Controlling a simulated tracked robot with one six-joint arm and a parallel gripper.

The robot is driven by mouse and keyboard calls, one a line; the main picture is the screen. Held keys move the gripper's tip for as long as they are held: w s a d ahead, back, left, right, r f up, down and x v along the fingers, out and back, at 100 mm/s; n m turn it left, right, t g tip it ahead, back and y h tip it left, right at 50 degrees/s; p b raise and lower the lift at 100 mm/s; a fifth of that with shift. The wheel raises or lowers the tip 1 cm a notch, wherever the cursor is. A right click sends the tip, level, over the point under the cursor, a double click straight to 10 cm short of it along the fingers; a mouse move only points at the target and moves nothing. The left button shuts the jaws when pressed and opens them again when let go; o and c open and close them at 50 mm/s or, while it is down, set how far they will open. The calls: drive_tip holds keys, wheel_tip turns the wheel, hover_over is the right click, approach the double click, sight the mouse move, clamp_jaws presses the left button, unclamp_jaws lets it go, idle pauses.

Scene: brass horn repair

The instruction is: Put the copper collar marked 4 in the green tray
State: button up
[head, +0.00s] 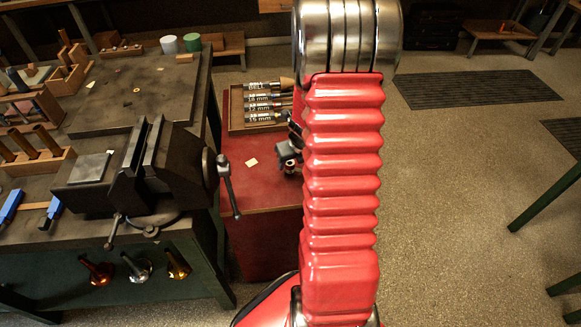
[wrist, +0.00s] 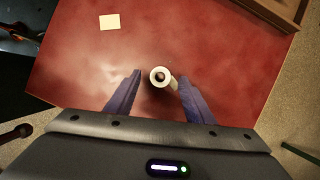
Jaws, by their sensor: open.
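A small pale ring-shaped piece (wrist: 153,75) with a brownish centre stands on the red cabinet top in the wrist view. A whitish part shows at its right side. No number is readable on it, and I cannot tell whether it is the copper collar marked 4. My gripper (wrist: 158,77) is open, its two dark blue fingers on either side of the piece. A gap shows on the left; on the right I cannot tell if it touches. In the head view my gripper (head: 288,158) is partly hidden behind my arm. I see no green tray.
A wooden tray of labelled dark rods (head: 233,118) sits at the cabinet's back. A vise (head: 130,175) with a protruding handle stands on the bench to the left.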

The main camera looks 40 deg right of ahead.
sight(291, 163)
drive_tip(key=shift+x, duration=1.75)
drive_tip(key=shift+c, duration=0.5)
clamp_jaws()
drive_tip(key=shift+r, duration=0.1)
drive_tip(key=shift+r, duration=4.95)
